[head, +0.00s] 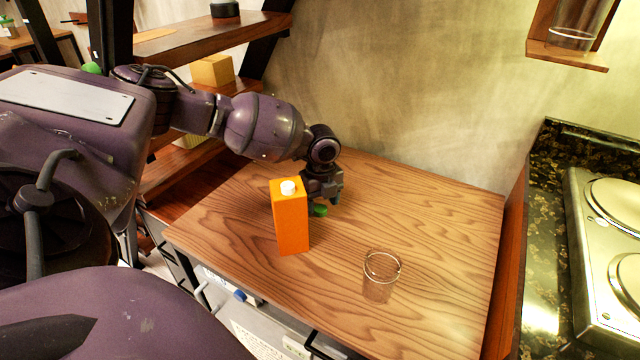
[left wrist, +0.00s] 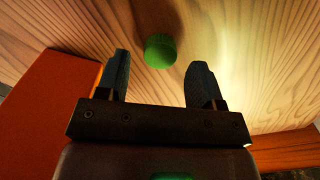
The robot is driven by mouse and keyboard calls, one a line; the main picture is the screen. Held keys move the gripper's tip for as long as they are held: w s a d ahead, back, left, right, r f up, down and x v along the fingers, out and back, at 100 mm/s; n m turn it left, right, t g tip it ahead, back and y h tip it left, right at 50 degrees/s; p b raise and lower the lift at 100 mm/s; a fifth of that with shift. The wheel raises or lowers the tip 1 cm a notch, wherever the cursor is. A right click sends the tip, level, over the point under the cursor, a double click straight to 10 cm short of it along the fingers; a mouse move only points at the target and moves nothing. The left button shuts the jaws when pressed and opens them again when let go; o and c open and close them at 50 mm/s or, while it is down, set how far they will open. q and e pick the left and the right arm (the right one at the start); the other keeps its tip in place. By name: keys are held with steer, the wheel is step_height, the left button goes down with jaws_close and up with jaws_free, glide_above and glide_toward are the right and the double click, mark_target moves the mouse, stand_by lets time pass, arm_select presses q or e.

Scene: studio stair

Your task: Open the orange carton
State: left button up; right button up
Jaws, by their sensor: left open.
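The orange carton (head: 291,222) stands upright on the wooden table, with a white cap (head: 288,187) on its top. Its orange side also shows at the left of the left wrist view (left wrist: 45,115). My left gripper (head: 325,204) is behind and just right of the carton, low over the table. In the left wrist view its two fingers (left wrist: 152,78) are apart with nothing held between them. A small green round object (left wrist: 160,50), like a cap, lies on the table just beyond the fingertips; it also shows in the head view (head: 320,211). My right gripper is not in view.
A clear glass (head: 380,278) stands on the table (head: 440,240), right of and nearer than the carton. Wooden stair shelves (head: 190,40) rise at the left. A stove (head: 610,260) is at the right. The table's right half is mostly clear.

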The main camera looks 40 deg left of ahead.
mark_target(321, 209)
arm_select(q)
step_height(321, 209, up, 10)
steer(key=p, duration=0.1)
steer(key=shift+p, duration=0.4)
